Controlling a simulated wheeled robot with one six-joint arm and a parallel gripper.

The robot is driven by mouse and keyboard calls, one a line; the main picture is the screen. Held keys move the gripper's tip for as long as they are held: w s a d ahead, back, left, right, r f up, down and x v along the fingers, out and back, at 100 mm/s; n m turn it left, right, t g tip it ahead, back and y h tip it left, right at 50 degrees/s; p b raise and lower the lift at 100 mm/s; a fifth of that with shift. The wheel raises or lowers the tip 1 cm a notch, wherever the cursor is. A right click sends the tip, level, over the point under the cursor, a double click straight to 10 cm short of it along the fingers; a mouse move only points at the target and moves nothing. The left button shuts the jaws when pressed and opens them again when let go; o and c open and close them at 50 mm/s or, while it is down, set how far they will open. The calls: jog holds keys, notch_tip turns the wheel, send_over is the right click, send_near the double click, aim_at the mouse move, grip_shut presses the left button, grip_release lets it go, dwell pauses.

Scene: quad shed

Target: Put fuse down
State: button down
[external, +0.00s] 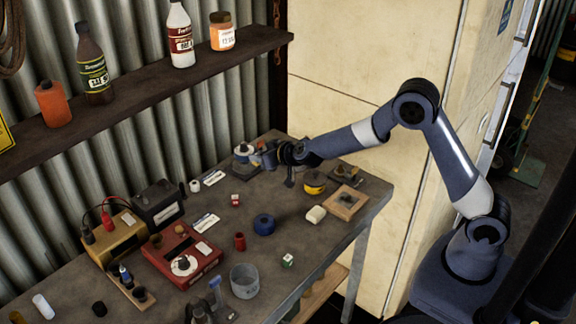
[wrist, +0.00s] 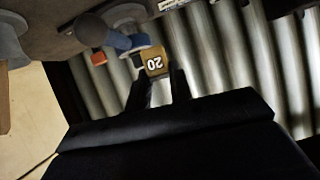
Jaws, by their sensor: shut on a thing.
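In the external view my gripper (external: 268,159) is low over the far end of the workbench (external: 335,245), and the fuse is too small to make out for sure. Just left of my gripper stands a white and blue item on a dark base (external: 242,151). In the wrist view a blue rounded part (wrist: 116,40) is close beside the fuse; I cannot tell whether they touch.
A blue roll (external: 264,224) and red device (external: 182,252) stand further left. A shelf (external: 150,95) with bottles runs along the corrugated wall.

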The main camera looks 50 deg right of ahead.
jog(key=b, duration=0.3)
send_over(261, 190)
notch_tip(261, 190, down, 6)
jog(key=shift+r, duration=0.2)
jog(key=shift+f, duration=2.25)
jog(key=shift+f+b, duration=0.1)
jog(key=shift+b, duration=0.2)
jog(key=shift+f, duration=0.15)
jog(key=c, duration=1.5)
grip_release()
jog(key=shift+c, duration=0.2)
jog(key=shift+r, duration=0.2)
jog(key=b+v, duration=0.1)
jog(key=v, duration=1.1)
jog(key=shift+r, duration=0.1)
